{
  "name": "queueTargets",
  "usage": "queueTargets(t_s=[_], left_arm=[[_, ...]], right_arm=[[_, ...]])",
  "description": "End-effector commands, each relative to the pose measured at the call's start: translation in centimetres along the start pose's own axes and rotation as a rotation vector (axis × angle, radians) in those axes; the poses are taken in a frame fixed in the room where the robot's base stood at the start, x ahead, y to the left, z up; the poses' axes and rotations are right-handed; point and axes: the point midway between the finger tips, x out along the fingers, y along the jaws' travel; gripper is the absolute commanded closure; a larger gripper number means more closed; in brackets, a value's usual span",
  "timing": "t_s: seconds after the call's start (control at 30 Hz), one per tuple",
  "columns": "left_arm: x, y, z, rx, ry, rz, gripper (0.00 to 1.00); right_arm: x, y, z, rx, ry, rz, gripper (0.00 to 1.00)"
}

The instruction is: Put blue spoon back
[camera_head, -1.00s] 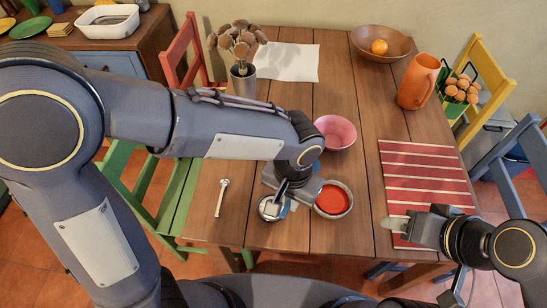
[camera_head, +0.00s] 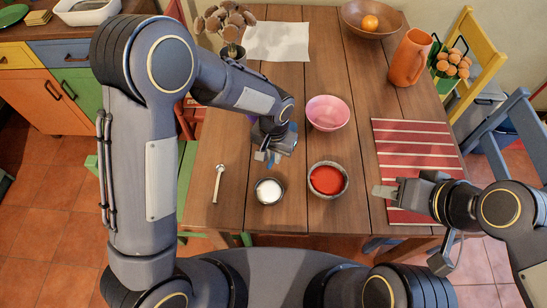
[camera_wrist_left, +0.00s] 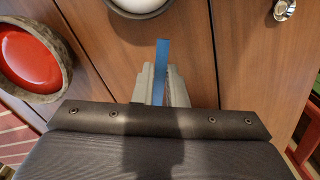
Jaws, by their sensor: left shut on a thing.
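My left gripper (camera_head: 267,156) is over the table, behind the small bowl of white contents (camera_head: 268,191). It is shut on the blue spoon; a narrow blue piece of the spoon (camera_wrist_left: 162,58) sticks out between the fingers in the left wrist view. The rest of the spoon is mostly hidden by the gripper. The bowl of white contents also shows at the top edge of the left wrist view (camera_wrist_left: 138,3), just beyond the blue tip and apart from it. My right gripper (camera_head: 386,191) hovers by the left edge of the red striped mat (camera_head: 415,135); its finger gap is unclear.
A bowl of red contents (camera_head: 327,180) stands right of the white one, and a pink bowl (camera_head: 327,113) behind it. A silver spoon (camera_head: 219,183) lies at left. A vase, white paper (camera_head: 276,41), wooden bowl (camera_head: 372,15) and orange jug (camera_head: 408,58) stand farther back.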

Motion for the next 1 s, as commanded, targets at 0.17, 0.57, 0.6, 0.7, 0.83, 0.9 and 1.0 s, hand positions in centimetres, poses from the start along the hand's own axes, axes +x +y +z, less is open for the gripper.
queueTargets(t_s=[0.17,0.57,0.6,0.7,0.83,0.9,1.0], left_arm=[[2.7,-0.3,-0.3,-0.001,-0.004,-0.001,1.00],[3.7,-0.3,-0.3,-0.001,0.000,0.000,1.00],[3.9,-0.3,-0.3,-0.001,-0.001,0.000,1.00],[3.9,-0.3,-0.3,-0.001,-0.001,0.000,0.83],[3.8,-0.3,-0.3,-0.001,-0.001,0.000,0.66],[3.8,-0.2,-0.3,-0.001,-0.001,0.000,0.66],[3.8,-0.2,-0.3,-0.001,-0.001,0.000,0.66]], right_arm=[[-0.1,-0.1,-0.1,0.000,0.000,0.000,0.64],[0.0,0.0,0.0,0.000,0.000,0.000,0.64],[0.1,0.1,0.1,0.000,0.000,0.000,0.64],[0.1,0.1,0.1,0.000,0.000,0.000,0.64],[0.1,0.1,0.1,0.000,0.000,0.000,0.64],[0.1,0.1,0.1,0.000,0.000,0.000,0.64],[0.1,0.1,0.1,0.000,0.000,0.000,0.64]])
